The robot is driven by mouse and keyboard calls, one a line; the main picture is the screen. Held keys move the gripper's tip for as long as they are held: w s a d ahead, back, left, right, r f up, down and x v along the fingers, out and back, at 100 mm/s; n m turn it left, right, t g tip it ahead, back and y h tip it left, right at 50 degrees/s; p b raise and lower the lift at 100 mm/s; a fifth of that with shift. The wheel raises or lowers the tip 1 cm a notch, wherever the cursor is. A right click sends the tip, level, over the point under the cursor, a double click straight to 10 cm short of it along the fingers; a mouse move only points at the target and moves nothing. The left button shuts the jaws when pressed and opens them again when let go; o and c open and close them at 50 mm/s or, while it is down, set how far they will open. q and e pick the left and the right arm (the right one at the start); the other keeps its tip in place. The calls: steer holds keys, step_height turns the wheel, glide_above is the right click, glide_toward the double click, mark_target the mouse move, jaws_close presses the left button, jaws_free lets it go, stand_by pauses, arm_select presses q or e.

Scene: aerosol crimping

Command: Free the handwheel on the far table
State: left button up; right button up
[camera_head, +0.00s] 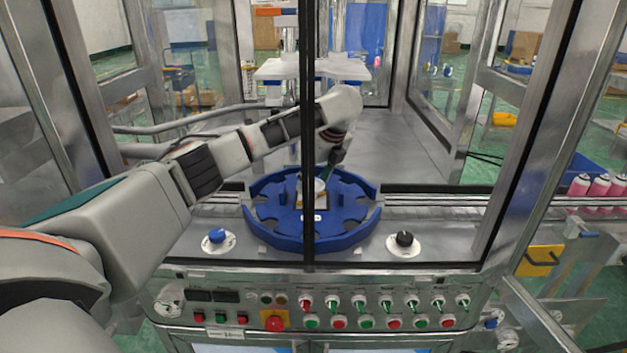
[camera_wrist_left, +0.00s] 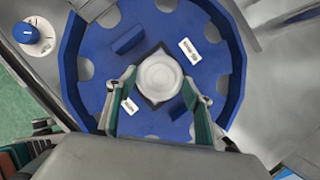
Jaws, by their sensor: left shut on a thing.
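A white round piece (camera_wrist_left: 160,76), which looks like the handwheel, stands at the centre of a notched blue turntable (camera_wrist_left: 84,62). In the head view the white piece (camera_head: 319,185) shows beside a dark frame post that hides part of it. The same blue turntable (camera_head: 345,240) sits inside the machine. My left gripper (camera_wrist_left: 160,92) reaches down from above, with one green finger on each side of the white piece, shut on it. In the head view my left gripper (camera_head: 326,176) is small and partly hidden. My right gripper is not in view.
A metal-framed enclosure surrounds the turntable; a dark post (camera_head: 308,120) crosses in front. A blue knob (camera_head: 217,236) and a black knob (camera_head: 404,239) flank the turntable. A control panel (camera_head: 330,305) with several switches is in front. Pink cans (camera_head: 598,186) stand at far right.

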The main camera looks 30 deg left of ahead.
arm_select(q)
steer(key=shift+n, duration=0.6)
steer(key=o, duration=1.1)
steer(key=w+v, duration=0.1)
steer(key=v, duration=1.1)
steer(key=shift+s, duration=0.25)
